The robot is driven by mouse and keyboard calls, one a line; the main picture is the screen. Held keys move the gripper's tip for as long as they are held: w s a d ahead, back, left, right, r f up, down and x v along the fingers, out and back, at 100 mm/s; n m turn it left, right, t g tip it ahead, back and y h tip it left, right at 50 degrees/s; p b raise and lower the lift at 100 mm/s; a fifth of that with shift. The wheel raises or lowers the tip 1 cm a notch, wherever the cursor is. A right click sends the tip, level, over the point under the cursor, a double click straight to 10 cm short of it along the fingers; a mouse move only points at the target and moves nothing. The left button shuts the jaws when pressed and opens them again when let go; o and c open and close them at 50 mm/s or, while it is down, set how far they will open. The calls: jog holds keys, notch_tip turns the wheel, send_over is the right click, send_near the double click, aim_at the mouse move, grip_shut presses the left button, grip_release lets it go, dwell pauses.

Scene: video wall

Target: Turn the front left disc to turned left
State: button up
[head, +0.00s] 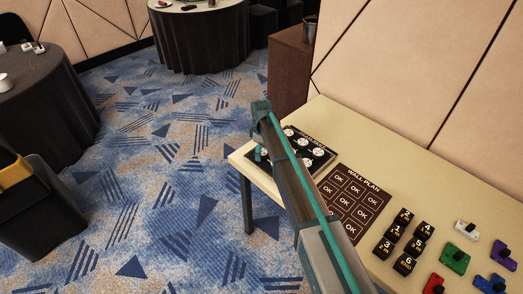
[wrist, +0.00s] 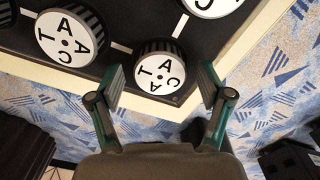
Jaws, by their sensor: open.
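The disc panel (head: 317,158) is a black board with white-topped discs at the table's left end in the head view. In the wrist view a corner disc (wrist: 157,73) has a white face with black letters and a dark ribbed rim. It lies between the fingertips of my open gripper (wrist: 161,82), with a gap on each side. I cannot tell whether the fingers reach down beside its rim. In the head view my arm covers part of the panel, and my gripper (head: 258,154) shows only in part at its left edge.
A neighbouring disc (wrist: 70,38) is close on the left, and another disc (wrist: 208,4) is at the top. A wall plan card (head: 350,203), black numbered blocks (head: 404,240) and coloured pieces (head: 459,257) lie on the table (head: 425,165). Carpet lies beyond its edge.

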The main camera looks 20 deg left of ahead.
jog(key=c, duration=1.2)
jog(key=shift+o, duration=0.2)
jog(key=m+b, duration=0.2)
jog(key=m, duration=0.2)
jog(key=shift+f+m, duration=0.1)
jog(key=shift+m, duration=0.2)
jog(key=m+b, duration=0.1)
jog(key=m, duration=0.3)
jog(key=shift+m, duration=0.3)
jog(key=m+b, duration=0.1)
jog(key=m, duration=0.3)
jog(key=shift+w, duration=0.1)
jog(key=shift+d+m+b, duration=0.1)
jog(key=shift+m+b, duration=0.25)
jog(key=shift+m, duration=1.85)
